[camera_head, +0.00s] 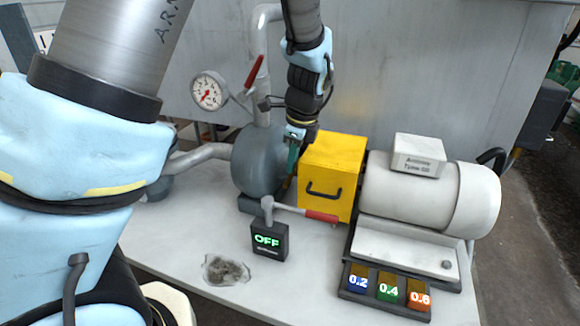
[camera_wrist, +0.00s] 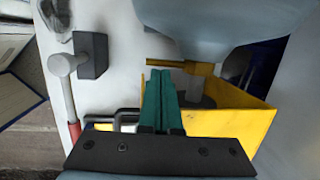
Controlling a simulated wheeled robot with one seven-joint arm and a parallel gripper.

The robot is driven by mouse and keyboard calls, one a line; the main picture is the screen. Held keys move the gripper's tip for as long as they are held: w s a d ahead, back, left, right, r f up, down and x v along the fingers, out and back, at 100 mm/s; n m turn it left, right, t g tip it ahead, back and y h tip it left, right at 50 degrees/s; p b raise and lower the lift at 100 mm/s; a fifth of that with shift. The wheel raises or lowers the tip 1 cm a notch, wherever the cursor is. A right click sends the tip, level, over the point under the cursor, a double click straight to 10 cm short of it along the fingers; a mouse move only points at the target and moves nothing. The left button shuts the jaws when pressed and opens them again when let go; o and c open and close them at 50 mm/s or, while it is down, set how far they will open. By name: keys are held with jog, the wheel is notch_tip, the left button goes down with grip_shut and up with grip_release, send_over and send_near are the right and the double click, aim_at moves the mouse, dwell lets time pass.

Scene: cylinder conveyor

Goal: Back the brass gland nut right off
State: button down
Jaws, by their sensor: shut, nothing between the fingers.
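A stepped brass part, which looks like the gland nut and a thinner rod (camera_wrist: 200,69), shows in the wrist view between the grey pump casing (camera_wrist: 220,18) and the yellow box (camera_wrist: 225,122). I cannot make out its threads. My gripper (camera_wrist: 161,72) has green fingers, shut together and empty, with the tips just below the brass part in the picture; I cannot tell whether they touch it. In the head view my gripper (camera_head: 293,156) reaches down between the grey pump (camera_head: 257,160) and the yellow box (camera_head: 335,160). The brass part is hidden there.
A white motor (camera_head: 425,195) is right of the box. Blue, green and orange blocks (camera_head: 388,288) sit in front. A gauge (camera_head: 208,92) and red lever (camera_head: 254,72) rise behind. The bench front-left (camera_head: 175,235) is mostly clear.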

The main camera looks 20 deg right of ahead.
aim_at(288, 181)
jog(key=shift+p+x, duration=0.35)
jog(key=shift+x, duration=1.2)
jog(key=f+b, duration=0.1)
jog(key=t+h+b, duration=0.1)
jog(key=shift+s+a+f+b, duration=0.2)
jog(key=shift+f+b, duration=0.1)
jog(key=shift+f, duration=0.1)
